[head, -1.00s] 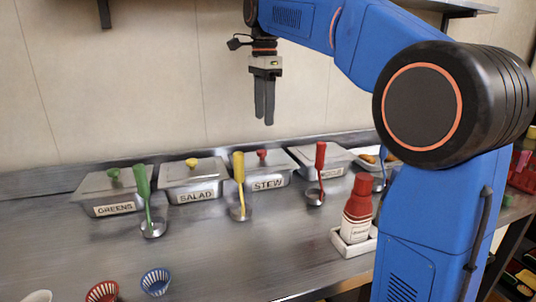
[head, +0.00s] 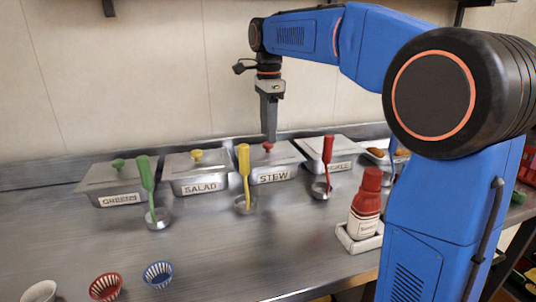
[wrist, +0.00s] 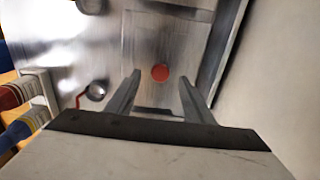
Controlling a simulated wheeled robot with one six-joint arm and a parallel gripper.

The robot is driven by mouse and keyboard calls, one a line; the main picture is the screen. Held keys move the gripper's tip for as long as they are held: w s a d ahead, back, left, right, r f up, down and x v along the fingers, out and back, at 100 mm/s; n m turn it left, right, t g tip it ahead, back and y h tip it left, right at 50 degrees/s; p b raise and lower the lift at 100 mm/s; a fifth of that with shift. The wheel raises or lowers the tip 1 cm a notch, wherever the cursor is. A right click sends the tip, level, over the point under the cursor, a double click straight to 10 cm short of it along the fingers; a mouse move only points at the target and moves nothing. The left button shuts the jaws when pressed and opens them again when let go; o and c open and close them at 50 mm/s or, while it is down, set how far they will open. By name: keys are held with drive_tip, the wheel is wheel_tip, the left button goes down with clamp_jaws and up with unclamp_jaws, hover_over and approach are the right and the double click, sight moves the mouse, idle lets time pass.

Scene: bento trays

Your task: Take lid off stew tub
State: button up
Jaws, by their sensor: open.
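The stew tub (head: 274,177) is a steel box with a STEW label, at the back of the counter near the wall. Its steel lid (head: 285,156) is on it, with a red knob (head: 267,146) on top. My gripper (head: 270,138) points down just above the lid, its fingertips close to the knob in the head view. In the wrist view the red knob (wrist: 160,72) lies between and beyond the two open fingers (wrist: 159,84). The fingers are apart and hold nothing. The exact height gap to the knob is hard to tell.
Lidded greens (head: 118,198) and salad (head: 198,187) tubs stand to the left, another lidded tub (head: 328,153) to the right. Upright ladles, including a yellow one (head: 244,170) and a red one (head: 327,165), stand in front. A red bottle (head: 366,205) stands at front right.

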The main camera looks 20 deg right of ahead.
sight(268, 149)
drive_tip(key=shift+f, duration=1.5)
clamp_jaws()
